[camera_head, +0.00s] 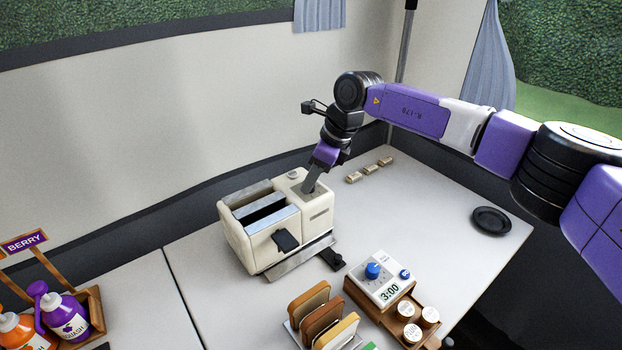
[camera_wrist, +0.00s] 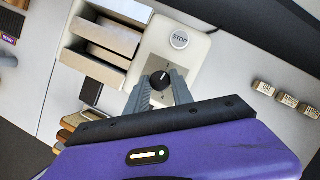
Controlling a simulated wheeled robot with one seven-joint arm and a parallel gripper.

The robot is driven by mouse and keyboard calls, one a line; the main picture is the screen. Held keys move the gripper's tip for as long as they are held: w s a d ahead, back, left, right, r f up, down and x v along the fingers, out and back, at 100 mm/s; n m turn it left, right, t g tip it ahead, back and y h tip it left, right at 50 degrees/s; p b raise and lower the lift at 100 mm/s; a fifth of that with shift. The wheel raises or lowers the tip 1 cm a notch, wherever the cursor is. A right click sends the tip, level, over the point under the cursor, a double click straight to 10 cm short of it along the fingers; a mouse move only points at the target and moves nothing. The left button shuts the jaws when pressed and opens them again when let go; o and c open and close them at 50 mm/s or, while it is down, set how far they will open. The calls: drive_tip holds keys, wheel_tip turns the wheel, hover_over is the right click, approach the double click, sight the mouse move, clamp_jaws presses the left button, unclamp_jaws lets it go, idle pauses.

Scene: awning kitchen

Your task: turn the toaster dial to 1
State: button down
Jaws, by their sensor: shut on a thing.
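The cream toaster (camera_head: 262,247) stands on the table, with two long slots on top and a dark lever (camera_head: 286,240) at its front. In the wrist view, its round black dial (camera_wrist: 160,80) with a white pointer mark sits on a metal plate (camera_wrist: 154,62) on top. The marks around the dial are too small to read. My gripper (camera_wrist: 160,88) is shut on the dial from above, one finger on each side. In the head view my gripper (camera_head: 311,182) reaches down onto the toaster's right end and hides the dial. A round STOP button (camera_wrist: 180,40) is beside the plate.
A timer (camera_head: 382,279) reading 3:00 and a rack of bread slices (camera_head: 323,318) stand in front of the toaster. Small labelled blocks (camera_head: 369,171) lie behind it to the right. A black dish (camera_head: 491,220) is at far right. Bottles (camera_head: 66,314) stand at left.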

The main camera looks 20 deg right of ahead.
sight(323, 191)
drive_tip(key=shift+w+n, duration=0.1)
drive_tip(key=shift+n, duration=0.7)
drive_tip(key=shift+g, duration=0.3)
drive_tip(key=c, duration=1.1)
unclamp_jaws()
drive_tip(key=shift+d+r, duration=0.1)
drive_tip(key=v, duration=0.7)
drive_tip(key=shift+d+r, duration=0.15)
drive_tip(key=shift+r, duration=0.15)
